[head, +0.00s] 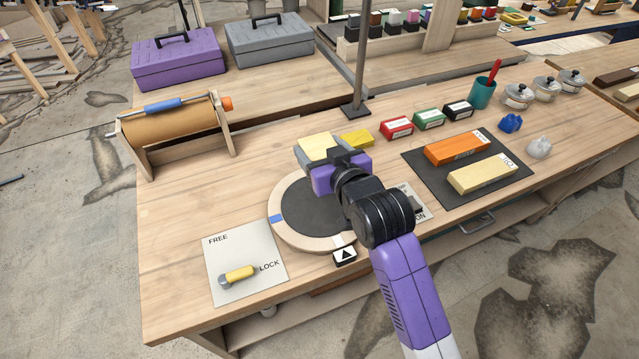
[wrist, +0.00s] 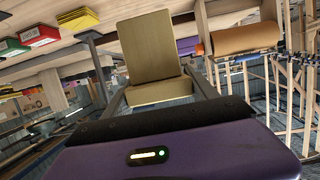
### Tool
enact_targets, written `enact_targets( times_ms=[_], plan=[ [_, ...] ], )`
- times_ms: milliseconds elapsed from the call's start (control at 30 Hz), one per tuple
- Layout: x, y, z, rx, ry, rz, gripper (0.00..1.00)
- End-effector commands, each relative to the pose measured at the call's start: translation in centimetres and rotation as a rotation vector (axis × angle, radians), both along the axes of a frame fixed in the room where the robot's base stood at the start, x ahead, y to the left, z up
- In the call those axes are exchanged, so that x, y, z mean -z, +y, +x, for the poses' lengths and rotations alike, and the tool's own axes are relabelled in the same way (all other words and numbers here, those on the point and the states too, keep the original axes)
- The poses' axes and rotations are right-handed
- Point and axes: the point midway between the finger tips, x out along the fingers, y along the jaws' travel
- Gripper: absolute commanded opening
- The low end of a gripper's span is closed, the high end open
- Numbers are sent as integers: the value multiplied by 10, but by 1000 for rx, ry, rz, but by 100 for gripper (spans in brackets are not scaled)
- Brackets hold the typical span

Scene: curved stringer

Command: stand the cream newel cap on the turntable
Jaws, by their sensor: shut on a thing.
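The cream newel cap (head: 319,146) is a pale block held in the jaws of my gripper (head: 322,156). In the wrist view the cap (wrist: 152,50) shows a broad square part with a narrower part below it, between the two grey fingers of my gripper (wrist: 158,92). The turntable (head: 283,235) is a round pale wooden ring with a dark grey top and a blue mark on its left rim. In the head view the cap appears beyond the turntable's far edge, held up off the bench; its exact height is unclear. My arm covers the turntable's right part.
A FREE/LOCK plate (head: 250,290) has a yellow lever (head: 239,273) at LOCK. A metal post (head: 357,80) and a yellow block (head: 357,138) stand behind. A brown roll (head: 175,125) stands left.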

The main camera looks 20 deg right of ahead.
Motion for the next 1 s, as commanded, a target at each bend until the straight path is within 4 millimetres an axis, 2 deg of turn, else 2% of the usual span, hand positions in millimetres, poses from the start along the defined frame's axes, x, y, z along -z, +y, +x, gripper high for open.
enact_targets(
  times_ms=[100,300,467,700,1000],
  plan=[
    [31,0,-1,0,5,0,18],
    [65,0,0,0,1,0,18],
    [75,0,0,0,-1,-1,18],
    [106,0,0,-1,1,-1,18],
    [111,0,0,-1,-2,-1,18]
  ],
)
